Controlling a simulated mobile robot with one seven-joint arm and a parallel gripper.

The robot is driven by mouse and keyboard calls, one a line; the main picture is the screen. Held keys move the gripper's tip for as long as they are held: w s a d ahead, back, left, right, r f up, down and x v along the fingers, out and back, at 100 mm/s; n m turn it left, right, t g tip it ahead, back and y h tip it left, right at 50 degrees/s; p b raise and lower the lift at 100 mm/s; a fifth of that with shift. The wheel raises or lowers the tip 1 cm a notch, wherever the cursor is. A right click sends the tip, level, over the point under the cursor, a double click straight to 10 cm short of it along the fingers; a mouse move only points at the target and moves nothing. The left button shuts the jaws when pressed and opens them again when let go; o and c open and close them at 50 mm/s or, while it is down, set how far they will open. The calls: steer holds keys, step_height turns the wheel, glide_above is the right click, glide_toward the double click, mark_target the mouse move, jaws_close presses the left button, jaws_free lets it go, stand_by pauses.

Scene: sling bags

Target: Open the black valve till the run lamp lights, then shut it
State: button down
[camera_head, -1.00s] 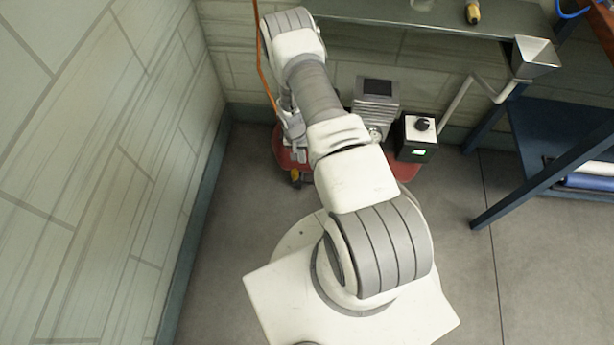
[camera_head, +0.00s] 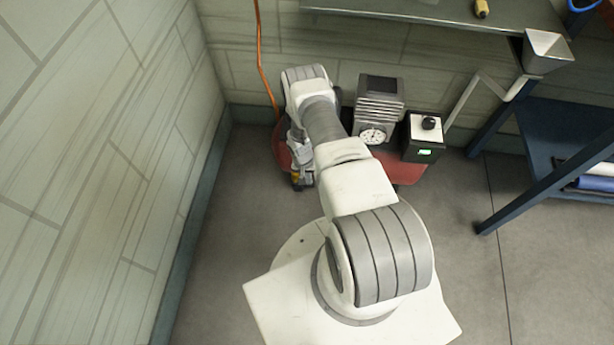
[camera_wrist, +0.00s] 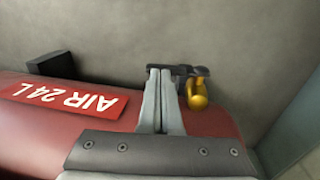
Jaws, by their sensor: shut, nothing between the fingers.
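A red air tank (camera_wrist: 60,125) with an upside-down "AIR 24 L" label (camera_wrist: 65,100) fills the left and middle of the wrist view. My gripper (camera_wrist: 163,72) is shut and empty, its two fingers together. A black handle or lever (camera_wrist: 192,71), apparently the valve, lies at the fingertips, with a brass part (camera_wrist: 197,98) beside it; whether the fingers touch it I cannot tell. In the head view my gripper is partly hidden by my arm, near the tank's left end (camera_head: 283,158).
The compressor's ribbed grey body (camera_head: 380,100) and a round gauge (camera_head: 373,135) stand on the tank, right of my arm. A grey-green bench (camera_head: 440,15) is above, a blue rack (camera_head: 540,160) to the right. An orange hose (camera_head: 262,60) hangs behind. The floor (camera_head: 255,220) in front is clear.

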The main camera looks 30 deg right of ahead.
stand_by(0.3)
steer(key=shift+s+d+f+y+b, duration=0.15)
steer(key=shift+f+y+b, duration=0.25)
steer(key=shift+f+b, duration=0.55)
steer(key=shift+d+t+b, duration=0.15)
steer(key=shift+t+b, duration=0.15)
steer(key=shift+b, duration=0.25)
steer(key=shift+s+d, duration=0.1)
steer(key=shift+r, duration=0.45)
step_height(320, 180, up, 14)
steer(key=p, duration=0.5)
steer(key=shift+p, duration=0.35)
